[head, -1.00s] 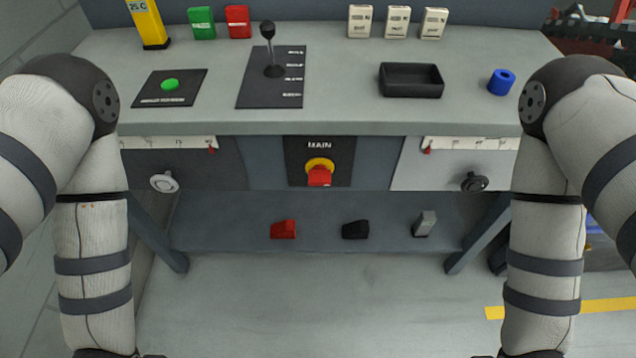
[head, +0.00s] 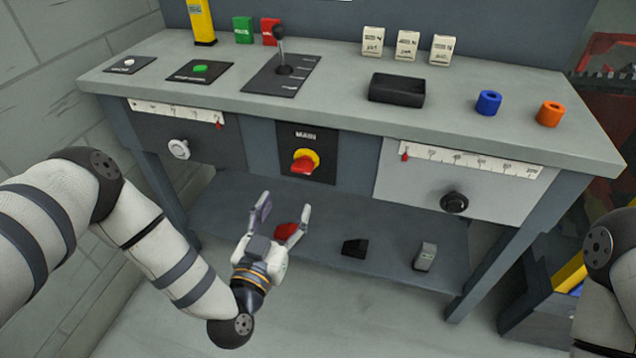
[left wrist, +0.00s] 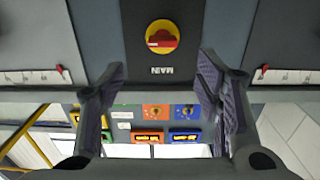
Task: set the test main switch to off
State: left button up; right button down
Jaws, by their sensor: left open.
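The main switch (head: 303,164) is a red handle on a yellow disc, set in a dark panel marked MAIN on the bench front. In the left wrist view the switch (left wrist: 162,37) appears upside down, its red handle lying roughly horizontal. My left gripper (head: 283,211) is open and empty, below and in front of the switch, fingers pointing up towards the bench. Its two fingers (left wrist: 163,92) also show in the left wrist view, apart from the switch and not touching it. My right gripper is out of view; only part of my right arm shows at the right edge.
Round knobs (head: 179,149) and (head: 453,202) flank the switch under sliding scales. A lever (head: 281,50), black tray (head: 397,89) and blue ring (head: 488,102) stand on top. The lower shelf holds a red block (head: 287,231) and black block (head: 355,247). Space before the switch is clear.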

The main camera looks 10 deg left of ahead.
aim_at(300, 172)
pick_arm(q)
jog(key=w+b, duration=0.1)
jog(key=w, duration=1)
jog(key=shift+w, duration=0.7)
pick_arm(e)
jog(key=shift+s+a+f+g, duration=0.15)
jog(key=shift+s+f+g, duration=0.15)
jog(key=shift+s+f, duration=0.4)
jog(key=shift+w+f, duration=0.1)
pick_arm(q)
jog(key=c, duration=1.2)
